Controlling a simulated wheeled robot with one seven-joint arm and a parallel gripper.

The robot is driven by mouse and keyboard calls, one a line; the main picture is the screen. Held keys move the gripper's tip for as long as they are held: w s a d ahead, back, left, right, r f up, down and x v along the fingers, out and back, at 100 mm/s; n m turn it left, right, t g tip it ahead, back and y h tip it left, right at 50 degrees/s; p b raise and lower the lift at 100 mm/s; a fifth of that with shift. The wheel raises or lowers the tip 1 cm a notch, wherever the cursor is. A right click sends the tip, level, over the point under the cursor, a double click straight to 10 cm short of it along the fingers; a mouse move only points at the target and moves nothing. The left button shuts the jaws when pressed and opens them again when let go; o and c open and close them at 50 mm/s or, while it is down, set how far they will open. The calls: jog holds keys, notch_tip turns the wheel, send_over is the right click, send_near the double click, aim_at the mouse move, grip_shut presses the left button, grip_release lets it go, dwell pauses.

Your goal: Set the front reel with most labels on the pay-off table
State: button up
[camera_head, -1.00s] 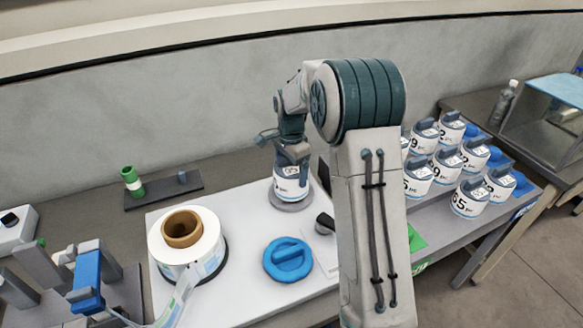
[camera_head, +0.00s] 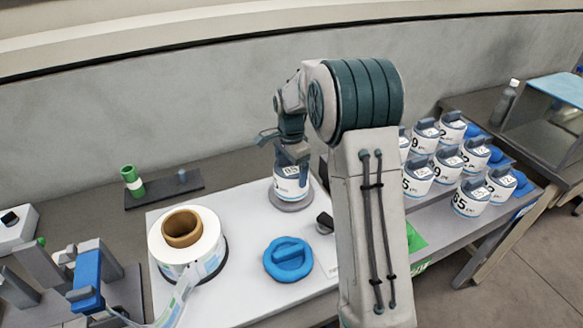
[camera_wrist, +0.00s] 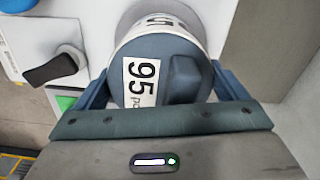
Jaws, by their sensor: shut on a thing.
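A white reel (camera_head: 289,189) with a blue-grey cap is in my gripper (camera_head: 291,158). In the wrist view the cap (camera_wrist: 150,50) carries a label reading 95 pcs, and the gripper fingers are shut around its sides. A round grey disc (camera_head: 291,204) is directly under the reel on the white worktop (camera_head: 240,215). The reel looks upright and on or just above the disc; I cannot tell whether it touches. Other capped reels (camera_head: 417,181) with numbers stand in rows on the right bench; the front ones seem to read 65 and 5.
A large label roll (camera_head: 205,235) with a brown core sits on the worktop at left. A green cylinder (camera_head: 132,182) stands behind at left.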

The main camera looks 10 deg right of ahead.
aim_at(291, 166)
jog(key=shift+f+b, duration=0.45)
jog(key=shift+f, duration=0.2)
jog(key=o, duration=0.8)
jog(key=shift+c, duration=0.2)
jog(key=shift+r, duration=0.1)
jog(key=shift+r+p, duration=3.7)
jog(key=shift+r, duration=1.75)
